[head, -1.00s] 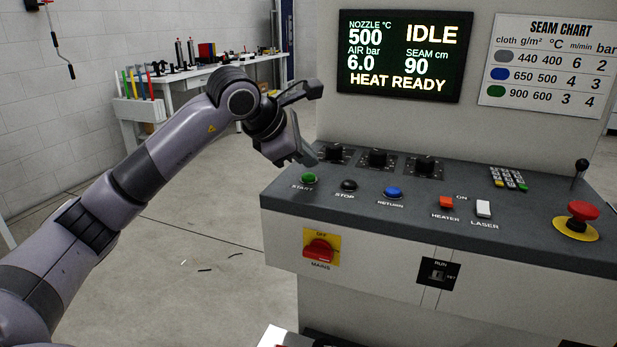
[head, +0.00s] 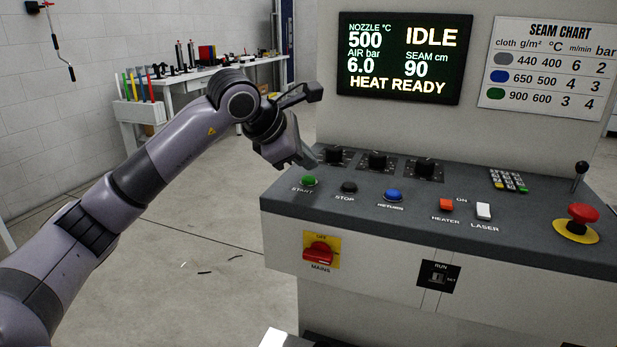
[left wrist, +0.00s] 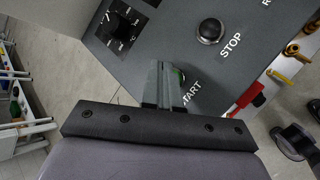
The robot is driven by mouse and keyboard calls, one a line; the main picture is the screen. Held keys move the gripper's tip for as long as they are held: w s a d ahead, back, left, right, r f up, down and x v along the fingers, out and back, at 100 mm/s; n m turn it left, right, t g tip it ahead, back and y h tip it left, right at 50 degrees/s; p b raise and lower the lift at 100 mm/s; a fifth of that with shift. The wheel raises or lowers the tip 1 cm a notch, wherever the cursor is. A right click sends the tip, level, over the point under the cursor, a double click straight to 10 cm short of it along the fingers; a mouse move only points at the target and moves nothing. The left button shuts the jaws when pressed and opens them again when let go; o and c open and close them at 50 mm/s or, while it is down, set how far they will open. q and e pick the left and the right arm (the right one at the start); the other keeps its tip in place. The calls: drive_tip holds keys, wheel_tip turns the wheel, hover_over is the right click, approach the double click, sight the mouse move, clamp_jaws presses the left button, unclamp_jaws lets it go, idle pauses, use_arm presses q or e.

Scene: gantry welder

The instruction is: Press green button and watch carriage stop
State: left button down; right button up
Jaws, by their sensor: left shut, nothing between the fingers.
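The green START button (head: 309,181) sits at the left end of the sloped console (head: 450,222). My left gripper (head: 308,162) is shut and empty, its fingertips just behind and above the green button in the head view. In the left wrist view the shut fingers (left wrist: 165,85) cover most of the green button (left wrist: 178,74), so I cannot tell whether they touch it. The black STOP button (head: 349,187) is to its right. The screen (head: 405,57) reads IDLE and HEAT READY. The carriage is not in view. My right gripper is not in view.
Black knobs (head: 377,160) stand behind the buttons, close to the left fingers. A blue RETURN button (head: 393,195), orange HEATER switch (head: 446,205) and red emergency button (head: 582,213) lie to the right. The red MAINS switch (head: 319,251) is on the front face. Floor left of the console is open.

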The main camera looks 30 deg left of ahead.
use_arm(q)
drive_tip(key=shift+f, duration=0.1)
idle(0.7)
drive_tip(key=shift+f+b, duration=0.3)
